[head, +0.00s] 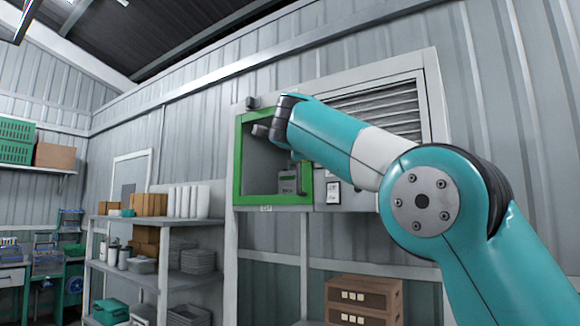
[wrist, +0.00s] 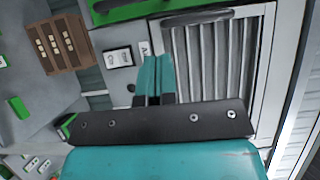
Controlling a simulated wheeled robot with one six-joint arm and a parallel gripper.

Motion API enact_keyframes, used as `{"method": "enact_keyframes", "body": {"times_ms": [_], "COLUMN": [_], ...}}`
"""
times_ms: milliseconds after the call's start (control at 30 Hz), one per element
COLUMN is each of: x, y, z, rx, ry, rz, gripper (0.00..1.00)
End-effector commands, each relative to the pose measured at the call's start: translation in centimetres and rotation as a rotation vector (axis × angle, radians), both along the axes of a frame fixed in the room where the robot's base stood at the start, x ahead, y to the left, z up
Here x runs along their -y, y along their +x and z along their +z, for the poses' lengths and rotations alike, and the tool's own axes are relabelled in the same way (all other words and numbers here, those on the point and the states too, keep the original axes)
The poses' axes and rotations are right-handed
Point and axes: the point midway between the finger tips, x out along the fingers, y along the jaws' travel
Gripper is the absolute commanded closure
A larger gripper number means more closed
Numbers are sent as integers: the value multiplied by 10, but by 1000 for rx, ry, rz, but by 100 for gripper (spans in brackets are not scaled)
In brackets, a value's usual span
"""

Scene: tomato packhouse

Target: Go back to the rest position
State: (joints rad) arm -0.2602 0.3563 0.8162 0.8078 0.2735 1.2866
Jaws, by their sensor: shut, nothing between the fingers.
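My gripper (wrist: 153,62) shows in the wrist view as two teal fingers close together, shut with nothing between them. The fingers point toward a white-framed louvred vent (wrist: 205,70) and the wall beside it. In the head view my arm reaches up and left across the louvred vent (head: 385,108). Its wrist end is in front of a green-framed opening (head: 237,165). The fingers cannot be made out clearly there. A small grey device (head: 288,182) is inside the opening, partly hidden by my arm.
Metal shelves (head: 185,280) with boxes, white containers and trays stand at the left. A brown crate (head: 362,295) is below the vent; it also shows in the wrist view (wrist: 57,48).

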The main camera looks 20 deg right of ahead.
Motion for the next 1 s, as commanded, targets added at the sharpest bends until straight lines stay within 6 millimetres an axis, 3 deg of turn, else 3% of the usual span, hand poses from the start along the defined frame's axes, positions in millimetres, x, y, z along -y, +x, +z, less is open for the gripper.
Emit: {"method": "enact_keyframes", "body": {"times_ms": [300, 367, 467, 567, 667, 800, 867, 1000], "x": [-5, -11, -31, -62, -94, -130, -142, -163], "y": [-1, 1, 4, -3, -26, -84, -115, -197], "z": [-3, -11, -40, -92, -157, -248, -284, -359], "rx": [-19, -61, -203, -405, -606, -824, -890, -990], "ry": [-16, -52, -176, -365, -568, -820, -912, -1095], "rz": [13, 43, 147, 322, 540, 865, 1006, 1346], "gripper": [100, 100, 100, 100, 100, 100, 100, 100]}}
